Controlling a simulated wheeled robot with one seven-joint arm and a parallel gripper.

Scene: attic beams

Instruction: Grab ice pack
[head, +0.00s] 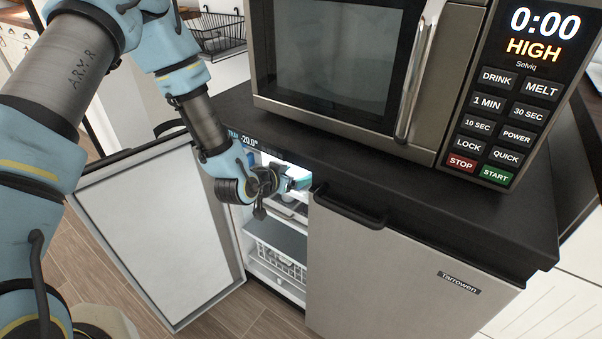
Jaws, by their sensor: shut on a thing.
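My gripper (284,184) reaches into the upper part of the open left compartment of the freezer (247,246), just below the black top. It is shut on a small teal-blue thing, which looks like the ice pack (301,183). Only a little of the ice pack shows past the fingers; the rest is hidden by the gripper and the cabinet's front edge. I cannot tell whether it still touches the shelf under it.
The left freezer door (160,233) stands wide open; the right door (400,275) with a black handle is shut. A white wire basket (275,262) sits low inside. A microwave (330,65) stands on the black top. A black wire rack (218,33) is behind.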

